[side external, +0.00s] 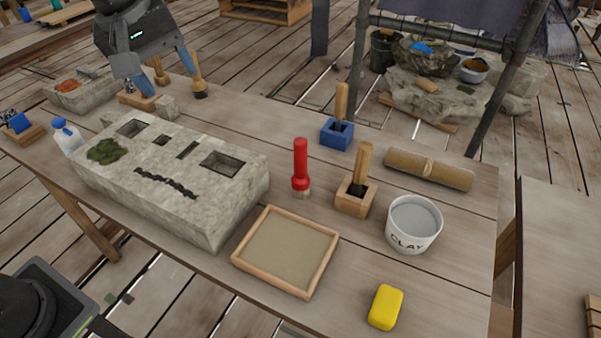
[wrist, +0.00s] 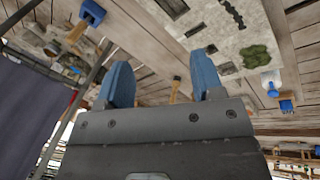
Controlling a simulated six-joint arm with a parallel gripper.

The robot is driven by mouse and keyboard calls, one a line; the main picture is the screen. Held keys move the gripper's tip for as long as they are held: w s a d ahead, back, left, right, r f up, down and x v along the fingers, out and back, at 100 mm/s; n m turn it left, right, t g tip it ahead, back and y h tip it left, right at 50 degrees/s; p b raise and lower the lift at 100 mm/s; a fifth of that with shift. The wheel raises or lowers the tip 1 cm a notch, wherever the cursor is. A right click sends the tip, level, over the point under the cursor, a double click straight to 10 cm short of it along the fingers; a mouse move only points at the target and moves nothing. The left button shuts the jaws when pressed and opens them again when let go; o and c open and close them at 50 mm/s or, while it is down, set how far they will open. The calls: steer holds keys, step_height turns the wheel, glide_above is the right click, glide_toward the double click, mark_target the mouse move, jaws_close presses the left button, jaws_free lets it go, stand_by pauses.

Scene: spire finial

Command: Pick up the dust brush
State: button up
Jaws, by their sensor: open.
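A red-handled brush (side external: 301,165) with short pale bristles stands upright on the table, right of the stone block. Another wooden-handled tool with a dark lower end (side external: 198,82) stands at the far left of the table. Which one is the dust brush I cannot tell for sure. My gripper (side external: 165,77) is open above the table's far left end, with blue fingers spread. The red-handled brush is well away from my gripper.
The pale stone block (side external: 225,195) fills the table's left middle. Wooden-handled tools stand in a blue holder (side external: 337,135) and a wooden holder (side external: 356,200). A clay tub (side external: 412,235), a framed tray (side external: 267,284), a yellow sponge (side external: 385,307) and a roll (side external: 428,169) lie around.

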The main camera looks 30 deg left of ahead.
steer(key=w+d+f+n+g, duration=0.1)
steer(key=w+d+f+n, duration=0.2)
steer(key=w+d+n, duration=0.45)
steer(key=n+g, duration=0.2)
steer(key=n, duration=0.2)
glide_toward(299, 140)
steer(key=shift+n, duration=0.25)
steer(key=f, duration=0.7)
steer(key=shift+s+d, duration=0.25)
steer(key=shift+s, duration=0.1)
steer(key=f, duration=0.3)
steer(key=w+f, duration=0.1)
steer(key=f, duration=0.1)
steer(key=shift+d, duration=0.35)
steer(key=c, duration=1)
steer(key=shift+c, duration=0.4)
steer(key=shift+r, duration=0.1)
